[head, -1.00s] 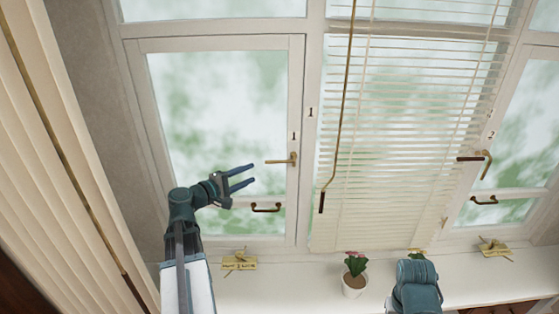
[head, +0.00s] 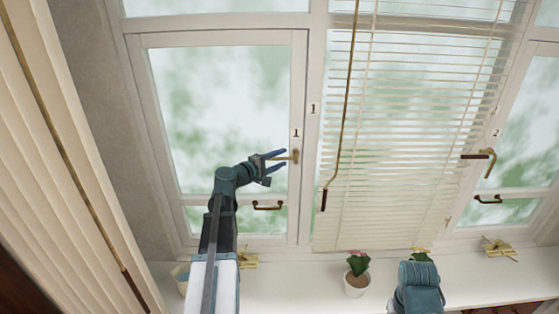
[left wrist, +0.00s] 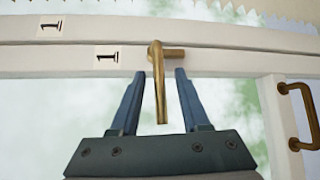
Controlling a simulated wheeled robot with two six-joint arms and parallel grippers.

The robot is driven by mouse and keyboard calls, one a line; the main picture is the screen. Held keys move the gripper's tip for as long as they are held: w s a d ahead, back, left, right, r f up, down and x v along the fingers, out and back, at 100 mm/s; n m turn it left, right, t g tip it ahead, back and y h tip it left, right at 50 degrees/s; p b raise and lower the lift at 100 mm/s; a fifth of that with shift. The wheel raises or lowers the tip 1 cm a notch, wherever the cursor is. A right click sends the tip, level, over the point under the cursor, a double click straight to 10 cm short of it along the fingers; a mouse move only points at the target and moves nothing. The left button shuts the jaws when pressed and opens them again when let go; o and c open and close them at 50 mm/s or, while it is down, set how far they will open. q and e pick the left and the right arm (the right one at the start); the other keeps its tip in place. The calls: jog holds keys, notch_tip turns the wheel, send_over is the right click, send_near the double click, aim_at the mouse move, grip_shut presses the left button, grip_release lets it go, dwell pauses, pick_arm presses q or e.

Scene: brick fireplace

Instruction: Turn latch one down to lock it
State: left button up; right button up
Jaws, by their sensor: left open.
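Latch one is a brass handle (head: 295,156) on the right stile of the left window, just below a "1" label. It points left, about horizontal. In the left wrist view the brass handle (left wrist: 160,95) runs back toward my palm from its pivot on the frame. My left gripper (head: 281,160) is open around the handle, with one finger above and one below. In the left wrist view the fingers (left wrist: 159,76) stand on either side of it with gaps. My right gripper is not in view; only part of my right arm shows at the bottom.
A bronze pull handle (head: 268,206) sits on the window's lower rail, below my left gripper. Blinds (head: 400,140) with a hanging wand (head: 343,120) cover the middle window. Latch two (head: 480,156) is on the right window. A potted flower (head: 357,284) stands on the sill.

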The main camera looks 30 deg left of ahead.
pick_arm(q)
grip_shut()
dwell(1.4)
